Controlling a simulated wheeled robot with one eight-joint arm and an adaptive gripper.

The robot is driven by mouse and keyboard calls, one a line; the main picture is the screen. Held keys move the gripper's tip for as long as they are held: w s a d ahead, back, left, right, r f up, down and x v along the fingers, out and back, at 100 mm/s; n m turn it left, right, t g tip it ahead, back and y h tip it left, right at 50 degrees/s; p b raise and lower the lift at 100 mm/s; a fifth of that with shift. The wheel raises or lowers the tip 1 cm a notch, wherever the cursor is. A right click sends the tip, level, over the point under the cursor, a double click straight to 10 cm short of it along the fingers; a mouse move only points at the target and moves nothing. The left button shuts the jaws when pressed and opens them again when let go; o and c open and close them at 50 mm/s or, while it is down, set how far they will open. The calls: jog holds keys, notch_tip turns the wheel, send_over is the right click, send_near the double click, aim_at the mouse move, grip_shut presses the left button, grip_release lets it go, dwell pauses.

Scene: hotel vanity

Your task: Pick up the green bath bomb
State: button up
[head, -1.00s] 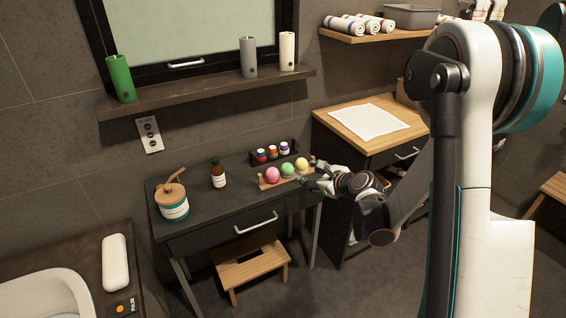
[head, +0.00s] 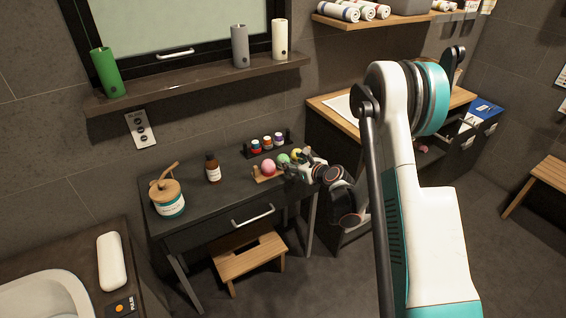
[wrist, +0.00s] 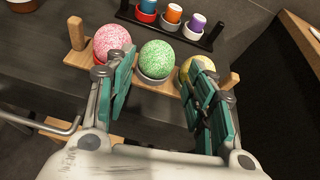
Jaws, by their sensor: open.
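The green bath bomb (wrist: 157,59) sits in a small cup in the middle of a wooden tray (wrist: 154,84), between a pink bath bomb (wrist: 111,41) and a yellow one (wrist: 196,69). In the head view the green bath bomb (head: 283,159) is near the right end of the dark vanity table. My gripper (wrist: 163,75) is open and empty. In the wrist view its left finger overlaps the pink bomb's lower edge and its right finger covers part of the yellow one. The green bomb shows between the fingers, beyond them. In the head view my gripper (head: 296,166) is beside the tray.
A black rack (head: 267,149) with several small coloured jars stands behind the tray. A brown bottle (head: 212,168) and a lidded jar (head: 167,197) stand to the left on the table (head: 195,213). A wooden stool (head: 247,258) is below.

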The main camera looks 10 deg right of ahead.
jog(key=b+x, duration=0.2)
jog(key=x, duration=0.2)
jog(key=shift+w+a+f, duration=0.2)
jog(key=shift+w+a, duration=0.05)
jog(key=shift+a, duration=0.05)
jog(key=shift+w, duration=0.35)
jog(key=shift+a, duration=0.1)
jog(key=c, duration=0.8)
